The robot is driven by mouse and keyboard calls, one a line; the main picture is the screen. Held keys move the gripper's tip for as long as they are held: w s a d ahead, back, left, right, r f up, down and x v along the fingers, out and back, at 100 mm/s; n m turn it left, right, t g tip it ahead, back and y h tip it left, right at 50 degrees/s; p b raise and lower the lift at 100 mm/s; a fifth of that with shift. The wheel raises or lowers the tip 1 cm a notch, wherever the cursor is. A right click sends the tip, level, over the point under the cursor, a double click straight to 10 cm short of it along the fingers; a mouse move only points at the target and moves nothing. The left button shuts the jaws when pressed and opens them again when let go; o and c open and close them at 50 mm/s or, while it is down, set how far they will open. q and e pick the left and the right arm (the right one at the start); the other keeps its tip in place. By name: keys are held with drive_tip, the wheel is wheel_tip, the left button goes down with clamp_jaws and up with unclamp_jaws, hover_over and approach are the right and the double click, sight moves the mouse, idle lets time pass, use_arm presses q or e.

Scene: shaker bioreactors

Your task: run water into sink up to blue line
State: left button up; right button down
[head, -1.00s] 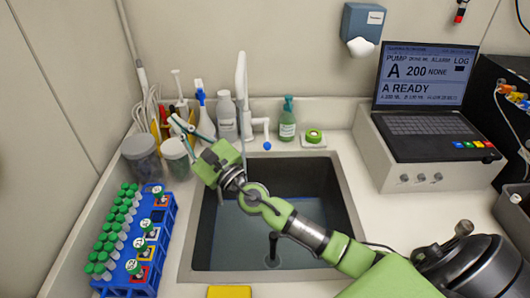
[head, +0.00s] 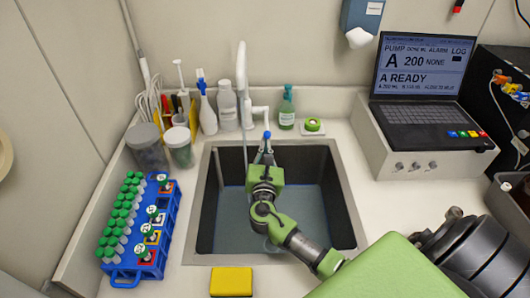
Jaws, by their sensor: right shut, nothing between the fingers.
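The grey sink (head: 204,205) is set in the white counter, with a bluish-grey layer of water (head: 310,208) in it. A thin bluish edge shows where water and walls meet; I cannot tell the blue line apart from it. The white tap (head: 241,75) stands behind the sink, its side handle ending in a blue tip (head: 267,134). My left gripper is not in view.
A blue tube rack (head: 127,273) stands left of the sink, two lidded jars (head: 181,150) behind it. Bottles (head: 228,108) and a green soap bottle (head: 287,112) line the back. A yellow sponge (head: 231,282) lies in front. A laptop (head: 420,110) is at right.

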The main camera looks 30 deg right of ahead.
sight(266, 121)
drive_tip(key=shift+x, duration=1.15)
